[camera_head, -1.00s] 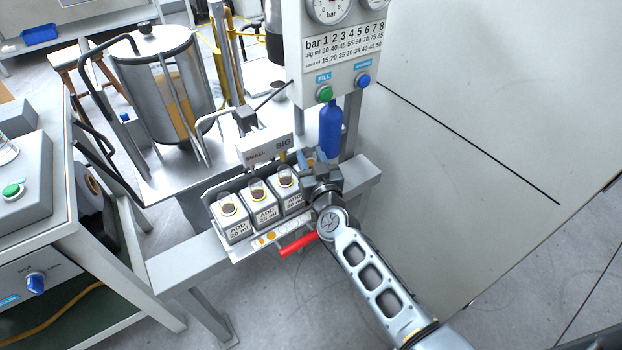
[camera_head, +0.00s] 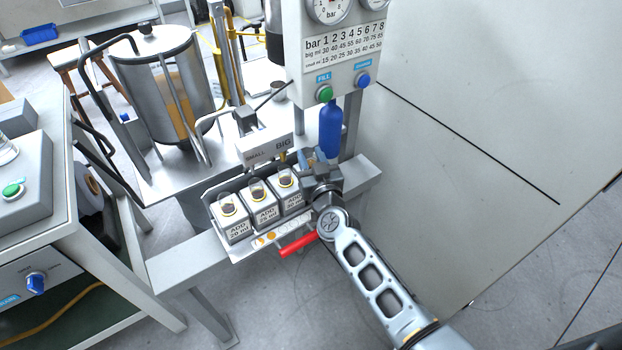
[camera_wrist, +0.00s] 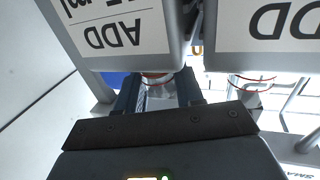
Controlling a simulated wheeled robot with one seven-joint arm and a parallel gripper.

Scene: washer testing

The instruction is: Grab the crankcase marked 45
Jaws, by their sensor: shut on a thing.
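Grey box-shaped crankcases with white "ADD ... ml" labels and clear tops stand in a row on the rack. The head view shows the left crankcase (camera_head: 236,222), the middle one (camera_head: 264,207) and a third (camera_head: 287,187), partly covered by my arm. My gripper (camera_head: 318,159) is at the right end of the row. In the wrist view, my gripper (camera_wrist: 160,95) is shut on the clear top of a crankcase (camera_wrist: 120,35); its label is upside down and cut off, so its number cannot be read. A neighbouring crankcase (camera_wrist: 265,30) stands close beside it.
A gauge panel (camera_head: 345,50) with green and blue buttons and a blue cylinder (camera_head: 330,130) stand just behind my gripper. The SMALL/BIG dispenser (camera_head: 266,150) hangs over the row. A red handle (camera_head: 297,244) projects in front. Open floor lies at the lower right.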

